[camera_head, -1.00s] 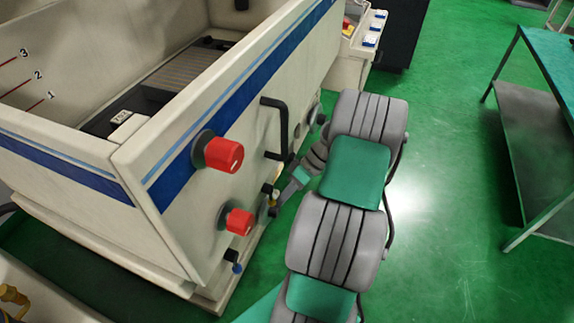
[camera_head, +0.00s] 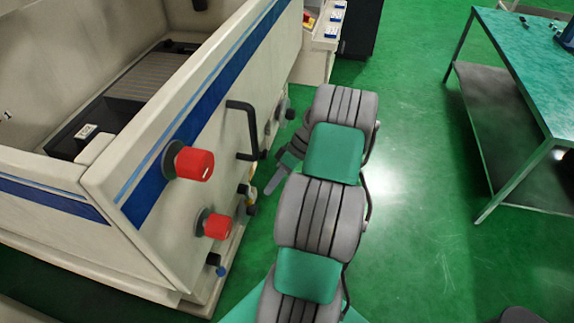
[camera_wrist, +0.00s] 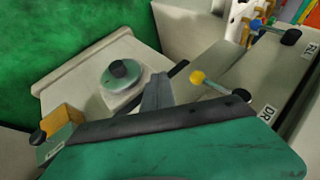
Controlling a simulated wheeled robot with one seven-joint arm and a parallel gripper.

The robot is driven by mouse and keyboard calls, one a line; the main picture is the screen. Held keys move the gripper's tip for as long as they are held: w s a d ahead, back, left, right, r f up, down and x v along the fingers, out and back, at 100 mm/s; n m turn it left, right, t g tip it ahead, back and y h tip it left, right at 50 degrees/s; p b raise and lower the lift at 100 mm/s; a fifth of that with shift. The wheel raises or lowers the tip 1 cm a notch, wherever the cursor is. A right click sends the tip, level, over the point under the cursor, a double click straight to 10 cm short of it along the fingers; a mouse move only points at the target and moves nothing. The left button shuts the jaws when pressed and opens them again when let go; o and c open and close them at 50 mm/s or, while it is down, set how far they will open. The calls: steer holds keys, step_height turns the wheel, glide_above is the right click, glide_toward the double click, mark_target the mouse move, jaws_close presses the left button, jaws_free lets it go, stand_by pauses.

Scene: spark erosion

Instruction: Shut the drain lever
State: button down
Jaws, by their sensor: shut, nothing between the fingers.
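The drain lever is a thin rod with a yellow knob (camera_wrist: 197,77) and a black end (camera_wrist: 241,95), beside a partly covered label starting "DR" (camera_wrist: 267,113) in the wrist view. In the head view its yellow part (camera_head: 250,190) shows low on the machine's side panel. My gripper (camera_wrist: 157,90) is shut and empty, just left of the yellow knob in the wrist view. In the head view my gripper (camera_head: 273,184) is close to the panel, right of the yellow part. I see no clear contact with the lever.
A black handle (camera_head: 244,130) stands above the drain lever. A round dial (camera_wrist: 122,77) and an orange block (camera_wrist: 64,116) lie nearby. Green floor is free toward the table (camera_head: 525,60).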

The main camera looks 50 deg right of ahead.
steer(key=d+p, duration=0.2)
steer(key=d, duration=0.6)
steer(key=shift+w+d+p, duration=0.2)
steer(key=shift+w+p, duration=0.05)
steer(key=shift+p, duration=0.15)
steer(key=shift+a, duration=0.1)
